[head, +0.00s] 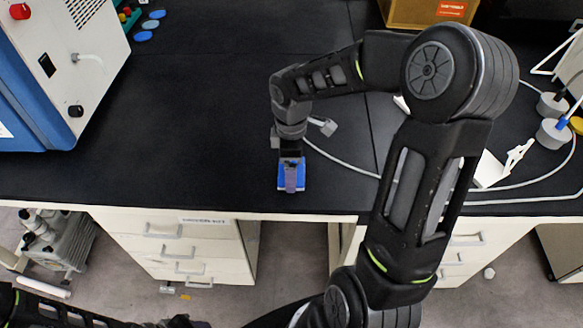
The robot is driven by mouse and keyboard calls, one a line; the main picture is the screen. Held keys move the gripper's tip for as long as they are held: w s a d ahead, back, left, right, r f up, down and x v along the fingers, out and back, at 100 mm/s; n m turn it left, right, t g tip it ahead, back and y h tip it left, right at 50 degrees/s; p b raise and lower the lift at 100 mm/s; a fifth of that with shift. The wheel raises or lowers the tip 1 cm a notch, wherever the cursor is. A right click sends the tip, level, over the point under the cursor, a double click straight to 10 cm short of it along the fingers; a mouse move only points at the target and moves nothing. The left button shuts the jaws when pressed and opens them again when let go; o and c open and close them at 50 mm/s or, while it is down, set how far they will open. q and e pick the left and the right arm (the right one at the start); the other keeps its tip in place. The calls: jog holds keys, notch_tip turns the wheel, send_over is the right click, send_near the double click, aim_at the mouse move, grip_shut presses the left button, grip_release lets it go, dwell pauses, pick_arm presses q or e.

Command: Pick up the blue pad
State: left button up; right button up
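The blue pad (301,185) lies on the black bench top near its front edge, in the middle of the head view. My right gripper (290,180) points down right over it. The gripper and a purplish-grey part at its tip cover the middle of the pad, so only the pad's edges show. I cannot tell whether the fingers are open or shut, or whether they touch the pad. My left arm shows only at the bottom left edge; its gripper is not in view.
A blue and white machine (75,70) stands at the left. Several blue discs (143,36) lie behind it. A cardboard box (425,12) is at the back. White cables (345,167) and grey-topped items (553,132) are at the right. The bench left of the pad is clear.

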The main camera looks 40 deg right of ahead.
notch_tip(320, 180, up, 10)
jog(key=shift+r, duration=0.1)
dwell(0.4)
jog(key=o, duration=0.8)
jog(key=c, duration=0.6)
jog(key=shift+w+a+m, duration=0.3)
jog(key=shift+w, duration=0.05)
jog(key=shift+c, duration=0.2)
jog(key=w+a+f+m, duration=0.1)
jog(key=w+a+m, duration=0.8)
jog(key=a+m, duration=0.1)
jog(key=shift+w+a, duration=0.35)
jog(key=shift+a, duration=0.55)
